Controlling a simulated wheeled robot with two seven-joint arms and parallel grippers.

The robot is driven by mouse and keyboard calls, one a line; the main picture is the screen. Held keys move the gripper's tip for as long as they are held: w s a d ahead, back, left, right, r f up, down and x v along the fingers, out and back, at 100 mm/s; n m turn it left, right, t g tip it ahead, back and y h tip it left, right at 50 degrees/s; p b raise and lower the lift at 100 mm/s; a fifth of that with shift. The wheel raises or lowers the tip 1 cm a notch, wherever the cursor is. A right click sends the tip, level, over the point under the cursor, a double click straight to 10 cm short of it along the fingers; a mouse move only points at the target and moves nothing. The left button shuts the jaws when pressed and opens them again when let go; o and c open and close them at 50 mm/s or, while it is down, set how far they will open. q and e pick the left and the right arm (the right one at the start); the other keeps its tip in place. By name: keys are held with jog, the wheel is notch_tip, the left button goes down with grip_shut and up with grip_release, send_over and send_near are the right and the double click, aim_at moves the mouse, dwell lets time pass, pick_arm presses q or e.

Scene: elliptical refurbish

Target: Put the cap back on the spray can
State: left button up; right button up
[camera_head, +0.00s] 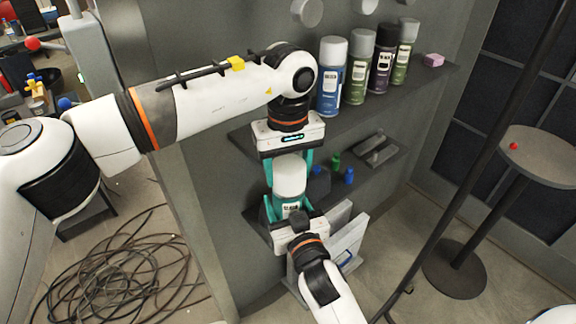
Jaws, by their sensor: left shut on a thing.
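I cannot tell if the cap is fully seated.
Several other capped spray cans, such as the blue one (331,80), stand on the upper shelf (420,88) with a pink block (433,60). Small blue and green items lie on the lower shelf. A round stool (540,155) stands right. Tangled cable (120,270) covers the floor left.

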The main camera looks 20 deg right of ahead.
pick_arm(q)
jog(key=shift+f, duration=0.15)
jog(key=o, duration=1.3)
jog(key=shift+o, duration=0.2)
jog(key=shift+r, duration=3.5)
jog(key=shift+f, duration=0.1)
